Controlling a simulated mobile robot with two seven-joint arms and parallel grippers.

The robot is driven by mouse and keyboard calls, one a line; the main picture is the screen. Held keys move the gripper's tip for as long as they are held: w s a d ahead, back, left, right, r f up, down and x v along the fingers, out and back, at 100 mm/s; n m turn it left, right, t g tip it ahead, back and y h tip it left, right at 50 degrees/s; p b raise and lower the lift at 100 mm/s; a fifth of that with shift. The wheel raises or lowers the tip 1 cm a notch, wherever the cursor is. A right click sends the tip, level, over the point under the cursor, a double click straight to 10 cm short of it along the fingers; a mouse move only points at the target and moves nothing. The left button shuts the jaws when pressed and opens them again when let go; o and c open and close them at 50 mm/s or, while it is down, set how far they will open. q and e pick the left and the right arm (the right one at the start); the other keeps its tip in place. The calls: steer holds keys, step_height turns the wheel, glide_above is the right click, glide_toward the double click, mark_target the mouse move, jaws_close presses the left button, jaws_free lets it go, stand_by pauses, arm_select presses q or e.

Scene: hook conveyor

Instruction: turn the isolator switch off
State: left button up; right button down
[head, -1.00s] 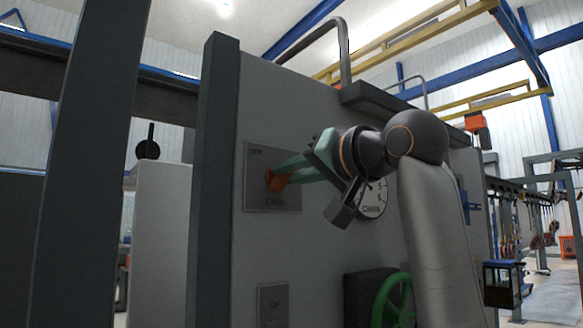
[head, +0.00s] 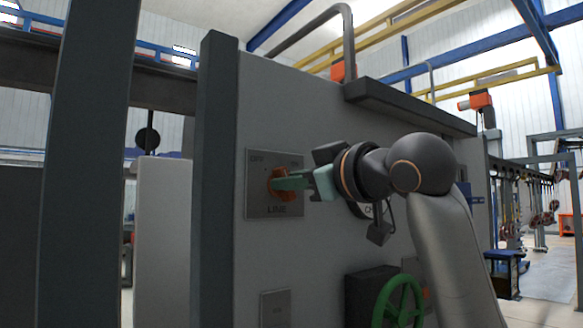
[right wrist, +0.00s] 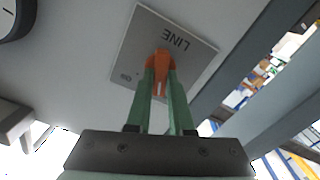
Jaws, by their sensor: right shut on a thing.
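The isolator switch is an orange knob (head: 276,181) on a grey plate (head: 262,207) marked LINE, on the side of a grey cabinet. In the head view the plate has OFF at its upper left; the label at its upper right is partly hidden. My right gripper (head: 283,182) has its green fingers closed on the orange knob. In the right wrist view the knob (right wrist: 158,65) sits between the two fingertips, with a pale mark on it. The plate (right wrist: 128,55) appears upside down there. My left gripper is not in view.
A green handwheel (head: 399,300) stands out below my right arm. A lower plate (head: 275,309) is under the LINE plate. A gauge (right wrist: 14,18) shows at the wrist view's corner. A dark post (head: 218,140) edges the cabinet.

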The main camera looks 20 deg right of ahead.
arm_select(q)
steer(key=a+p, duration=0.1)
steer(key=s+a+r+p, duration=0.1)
steer(key=p, duration=0.1)
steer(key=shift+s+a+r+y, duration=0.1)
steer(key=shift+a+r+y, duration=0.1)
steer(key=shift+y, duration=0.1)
arm_select(e)
steer(key=n, duration=0.4)
steer(key=shift+n, duration=0.3)
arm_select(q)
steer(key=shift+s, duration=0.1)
arm_select(e)
steer(key=shift+a, duration=0.1)
steer(key=c, duration=0.8)
jaws_free()
steer(key=shift+s, duration=0.1)
